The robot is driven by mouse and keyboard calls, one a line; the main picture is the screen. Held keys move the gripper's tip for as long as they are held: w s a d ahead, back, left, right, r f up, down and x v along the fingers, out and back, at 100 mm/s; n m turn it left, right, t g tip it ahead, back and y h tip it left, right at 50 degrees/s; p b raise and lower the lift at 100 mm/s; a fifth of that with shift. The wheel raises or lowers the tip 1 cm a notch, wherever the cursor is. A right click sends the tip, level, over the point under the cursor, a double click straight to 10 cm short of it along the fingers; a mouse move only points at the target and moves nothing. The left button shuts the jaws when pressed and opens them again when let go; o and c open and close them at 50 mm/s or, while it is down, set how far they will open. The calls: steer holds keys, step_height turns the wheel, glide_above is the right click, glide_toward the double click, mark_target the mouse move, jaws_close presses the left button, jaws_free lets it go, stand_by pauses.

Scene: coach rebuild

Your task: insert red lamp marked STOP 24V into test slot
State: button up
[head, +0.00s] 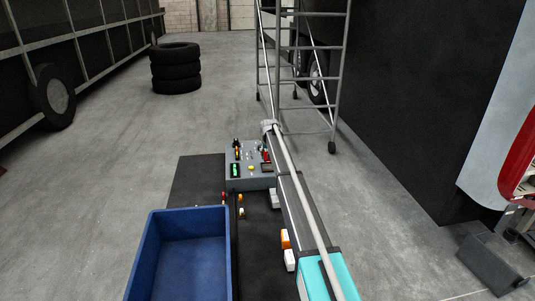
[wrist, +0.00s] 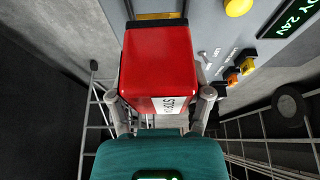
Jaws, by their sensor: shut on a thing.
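In the wrist view, my gripper (wrist: 160,101) is shut on the red lamp (wrist: 158,62), with one finger on each side. The lamp is a red block with a dark far end and a white label reading STOP, upside down in this view. Its far end overlaps a dark-edged slot (wrist: 160,15) with a tan inside in the grey test panel. I cannot tell whether the end is in the slot or just in front of it. In the head view, the lamp (head: 266,156) shows as a small red patch at the right of the grey test box (head: 250,180).
The panel carries a yellow button (wrist: 238,7), small switches and a green-lit display (wrist: 288,20). A blue crate (head: 152,250) stands at front left, with small lamps on the dark bench beside it. A scaffold (head: 332,100) and stacked tyres (head: 175,68) stand behind.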

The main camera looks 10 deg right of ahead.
mark_target(268, 167)
steer(key=shift+f+b, duration=1.8)
steer(key=shift+f, duration=0.3)
steer(key=shift+f+b, duration=0.45)
steer(key=shift+b, duration=0.05)
stand_by(2.4)
steer(key=shift+r+p, duration=0.3)
steer(key=shift+f+b, duration=0.65)
steer(key=shift+f, duration=0.05)
stand_by(1.5)
steer(key=o, duration=0.9)
steer(key=shift+o, duration=0.2)
steer(key=shift+r, duration=0.1)
